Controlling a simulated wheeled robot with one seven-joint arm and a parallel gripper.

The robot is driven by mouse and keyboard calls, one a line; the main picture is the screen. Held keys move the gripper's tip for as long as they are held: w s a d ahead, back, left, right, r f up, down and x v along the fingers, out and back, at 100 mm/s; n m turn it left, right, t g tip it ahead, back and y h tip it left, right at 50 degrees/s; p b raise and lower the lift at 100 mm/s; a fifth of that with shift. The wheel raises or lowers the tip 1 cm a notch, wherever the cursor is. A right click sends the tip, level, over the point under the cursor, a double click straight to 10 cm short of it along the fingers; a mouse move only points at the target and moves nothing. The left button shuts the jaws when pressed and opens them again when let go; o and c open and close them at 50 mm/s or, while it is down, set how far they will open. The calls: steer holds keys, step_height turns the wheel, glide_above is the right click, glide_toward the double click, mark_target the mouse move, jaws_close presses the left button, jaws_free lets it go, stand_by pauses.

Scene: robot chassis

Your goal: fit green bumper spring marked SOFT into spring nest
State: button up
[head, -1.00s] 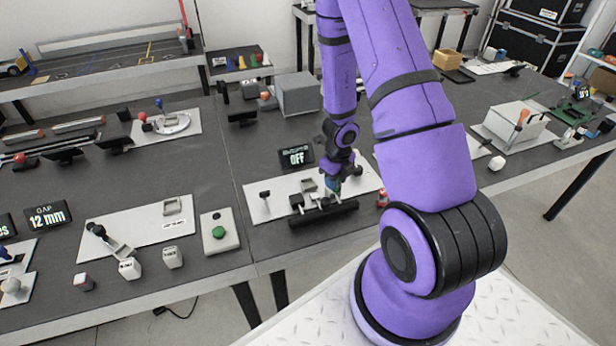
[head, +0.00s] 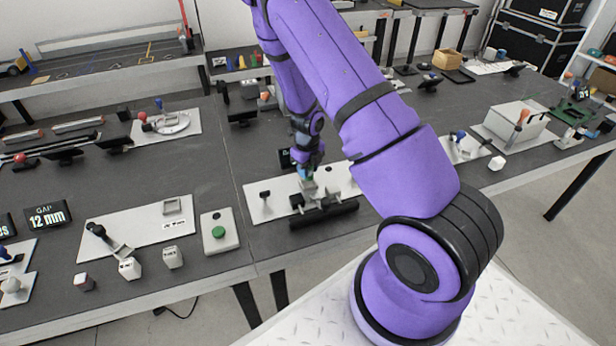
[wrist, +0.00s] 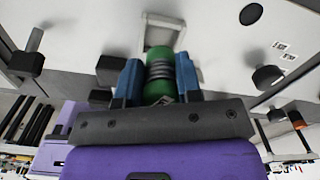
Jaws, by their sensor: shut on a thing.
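The green spring (wrist: 158,88), with dark coils around its middle, is between the blue fingers of my gripper (wrist: 159,76) in the wrist view. Any marking on it is not readable. A pale square-framed pocket (wrist: 180,22), which looks like the spring nest, lies just beyond the spring on the white plate (wrist: 215,30); the spring overlaps it in view, and I cannot tell whether they touch. In the head view my gripper (head: 306,176) points down over the middle of the white plate (head: 258,207), and the spring is too small to make out.
A black bar (head: 325,214) lies along the plate's front edge. A black-knobbed post (head: 265,197) stands at the plate's left. A box with a green button (head: 219,232) stands further left. A dark display (head: 285,158) behind is partly covered by my arm.

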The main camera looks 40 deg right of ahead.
step_height(320, 180, down, 3)
steer(key=shift+s+d+r, duration=0.1)
steer(key=shift+r, duration=0.1)
steer(key=shift+f, duration=0.5)
jaws_close()
steer(key=o, duration=1)
jaws_free()
